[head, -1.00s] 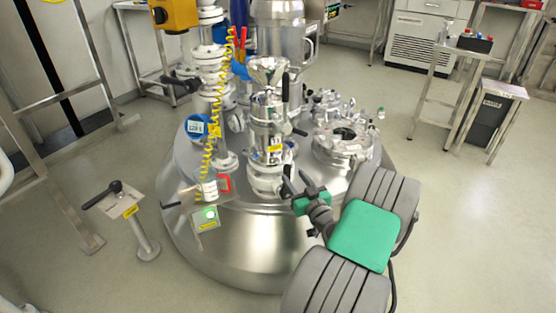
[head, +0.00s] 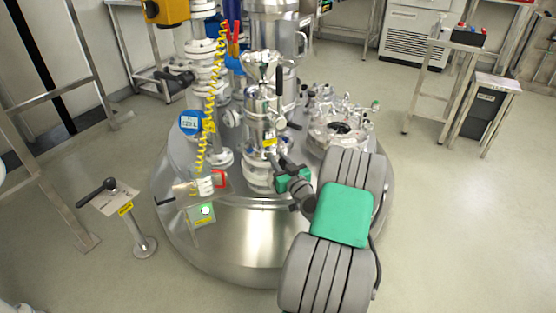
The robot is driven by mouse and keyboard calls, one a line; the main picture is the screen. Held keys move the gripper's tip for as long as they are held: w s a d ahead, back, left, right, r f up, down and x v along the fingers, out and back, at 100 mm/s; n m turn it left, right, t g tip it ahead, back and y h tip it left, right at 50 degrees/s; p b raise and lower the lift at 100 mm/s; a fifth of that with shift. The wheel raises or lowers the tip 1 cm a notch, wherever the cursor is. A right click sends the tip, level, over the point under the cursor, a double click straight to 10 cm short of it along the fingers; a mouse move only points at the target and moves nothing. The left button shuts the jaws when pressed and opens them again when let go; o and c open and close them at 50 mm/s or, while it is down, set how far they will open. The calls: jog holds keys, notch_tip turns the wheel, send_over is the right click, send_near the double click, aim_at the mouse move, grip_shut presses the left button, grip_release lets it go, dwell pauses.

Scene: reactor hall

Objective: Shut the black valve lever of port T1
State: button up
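A steel valve column (head: 262,112) stands on the domed reactor vessel, with a yellow label (head: 270,141) too small to read. An upright black lever (head: 279,79) rises at its upper right side. A shorter black handle (head: 294,126) sticks out lower on its right. I cannot read which port is T1. My gripper (head: 279,163), dark with a green block behind it, is at the front right of the column's lower part, well below the upright lever. Its fingertips overlap the column's lower fittings, so I cannot tell contact or opening.
A yellow coiled hose (head: 210,100) hangs left of the column beside a blue gauge (head: 190,122). An open-looking round port (head: 340,130) with clamps is to the right. A stand with a black handle (head: 109,185) is at the left.

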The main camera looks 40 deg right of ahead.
grip_shut()
dwell(1.0)
